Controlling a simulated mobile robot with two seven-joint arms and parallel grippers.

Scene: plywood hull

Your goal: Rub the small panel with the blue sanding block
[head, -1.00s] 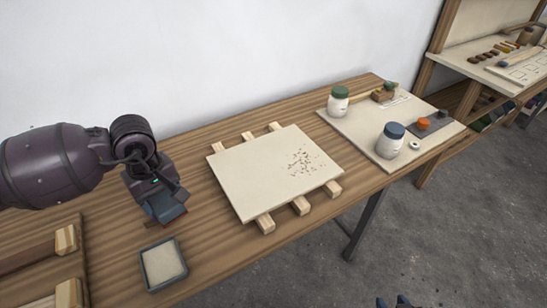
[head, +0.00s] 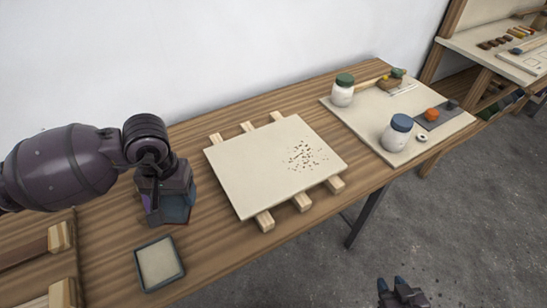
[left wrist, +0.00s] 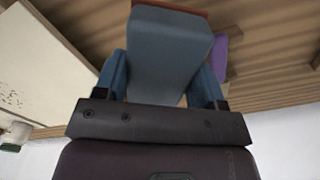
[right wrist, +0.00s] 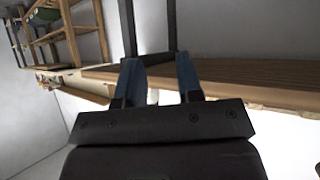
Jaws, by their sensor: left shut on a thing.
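The blue sanding block (left wrist: 168,50) is clamped between the fingers of my left gripper (head: 172,208). A reddish-brown edge shows at its far end in the left wrist view. In the head view the block (head: 180,212) is left of the panel and apart from it, just behind the shallow tray; whether it touches the bench is unclear. The pale panel (head: 245,178) lies across several wooden strips, with dark specks on its right half. My right gripper (head: 397,290) is low in the head view, beyond the bench's front edge, and is open and empty in the right wrist view (right wrist: 158,80).
A dark-rimmed shallow tray (head: 140,268) stands in front of the left gripper. A purple thing (left wrist: 221,52) shows beside the block. A green-lidded jar (head: 343,93) and a blue-lidded jar (head: 395,135) stand on a board at right. Bare bench lies between gripper and panel.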

